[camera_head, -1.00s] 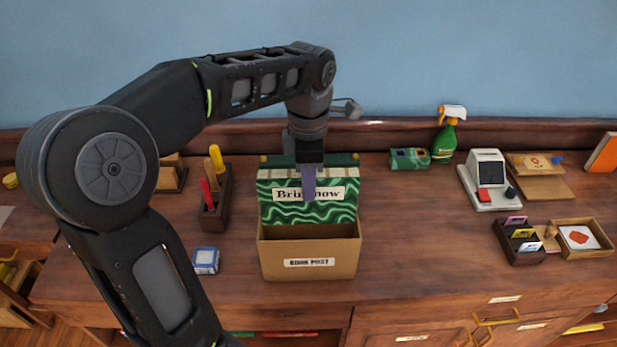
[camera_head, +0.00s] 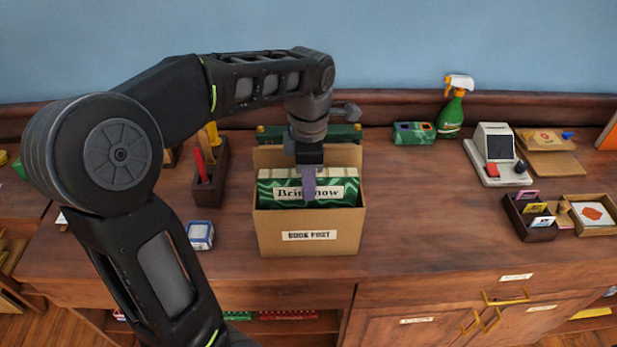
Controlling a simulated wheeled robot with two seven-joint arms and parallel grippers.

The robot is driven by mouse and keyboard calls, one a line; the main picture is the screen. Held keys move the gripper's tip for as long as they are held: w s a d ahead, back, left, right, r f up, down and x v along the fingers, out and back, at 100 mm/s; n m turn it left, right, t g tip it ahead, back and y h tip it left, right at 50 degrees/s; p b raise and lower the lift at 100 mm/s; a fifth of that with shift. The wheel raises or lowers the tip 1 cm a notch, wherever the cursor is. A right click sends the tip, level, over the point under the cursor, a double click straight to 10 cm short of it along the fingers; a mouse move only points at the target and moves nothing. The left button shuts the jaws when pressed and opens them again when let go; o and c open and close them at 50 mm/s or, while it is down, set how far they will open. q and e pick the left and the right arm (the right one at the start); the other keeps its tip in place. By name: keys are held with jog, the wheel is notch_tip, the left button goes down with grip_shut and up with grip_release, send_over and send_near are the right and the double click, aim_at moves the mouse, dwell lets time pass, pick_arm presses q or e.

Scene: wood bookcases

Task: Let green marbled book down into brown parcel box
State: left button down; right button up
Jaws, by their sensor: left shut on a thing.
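The green marbled book (camera_head: 335,190), with a pale title label, stands upright partly inside the brown parcel box (camera_head: 290,226). Its upper part shows above the box's front wall, and its lower part is hidden by that wall. The box sits on the wooden counter, with a label on its front and a raised flap at the back. My left gripper (camera_head: 308,186) points down over the box and is shut on the book at its top middle. One finger shows against the front cover; the other is hidden. My right gripper is not in view.
A dark holder with red and yellow tools (camera_head: 210,180) and a small blue-white box (camera_head: 200,235) stand left of the parcel box. A green spray bottle (camera_head: 451,112), a card terminal (camera_head: 494,155) and card trays (camera_head: 530,218) are to the right. Counter between is clear.

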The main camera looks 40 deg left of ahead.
pick_arm(q)
jog(key=shift+f, duration=0.45)
jog(key=c, duration=1)
grip_release()
jog(key=shift+c, duration=0.2)
jog(key=shift+o, duration=0.5)
jog(key=o, duration=0.3)
